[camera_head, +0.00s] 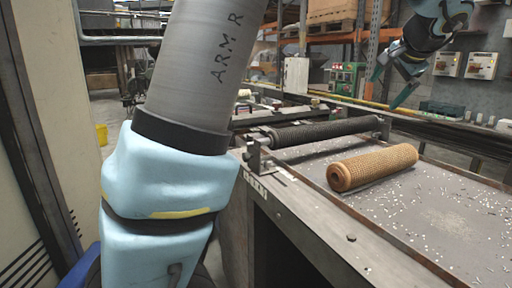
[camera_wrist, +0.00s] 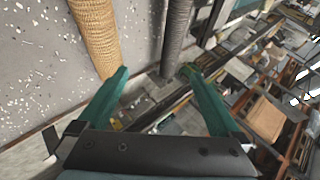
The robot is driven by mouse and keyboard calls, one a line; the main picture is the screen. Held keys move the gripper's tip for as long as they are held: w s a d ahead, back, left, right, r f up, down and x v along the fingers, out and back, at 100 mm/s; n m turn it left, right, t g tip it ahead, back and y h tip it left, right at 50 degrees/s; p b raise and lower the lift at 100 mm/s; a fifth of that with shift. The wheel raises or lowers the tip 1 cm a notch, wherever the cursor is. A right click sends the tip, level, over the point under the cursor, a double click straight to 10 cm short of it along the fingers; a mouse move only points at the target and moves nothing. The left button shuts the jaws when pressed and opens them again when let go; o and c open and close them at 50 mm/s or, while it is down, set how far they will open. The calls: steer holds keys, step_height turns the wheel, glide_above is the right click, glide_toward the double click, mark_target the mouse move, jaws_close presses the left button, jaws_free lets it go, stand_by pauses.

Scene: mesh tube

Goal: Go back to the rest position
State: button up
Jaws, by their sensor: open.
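My gripper (camera_head: 391,82) is at the upper right of the head view, raised above the bench and apart from everything there. In the wrist view its two green fingers (camera_wrist: 158,95) are spread wide with nothing held between them. A tan mesh tube (camera_head: 374,167) lies on its side on the bench top (camera_head: 440,215), below the gripper. The tube (camera_wrist: 97,35) also shows at the upper left of the wrist view, beyond the left finger. My grey and light blue arm fills the left-centre of the head view and hides part of the scene.
A dark roller (camera_head: 325,131) spans the bench behind the tube, and shows beside it in the wrist view (camera_wrist: 176,35). Small pale chips litter the bench top. A raised rail runs along the far side. A wall with switch boxes (camera_head: 482,66) stands behind. Air around the gripper looks clear.

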steer(key=a+f+n+g+y, duration=0.1)
steer(key=a+f+n+g, duration=0.15)
steer(key=a+f, duration=0.65)
steer(key=a+f+n+g, duration=0.25)
steer(key=a+f, duration=0.35)
steer(key=a, duration=0.8)
steer(key=s+a+f+n+g, duration=0.1)
steer(key=s+a+f+n, duration=0.3)
steer(key=a, duration=0.4)
steer(key=s+a+f+n+g+p, duration=0.1)
steer(key=s+a+f+n, duration=0.3)
steer(key=s+a+f, duration=0.2)
steer(key=s+a, duration=0.2)
steer(key=shift+s+g+h, duration=0.3)
steer(key=shift+g, duration=0.1)
steer(key=shift+a, duration=0.1)
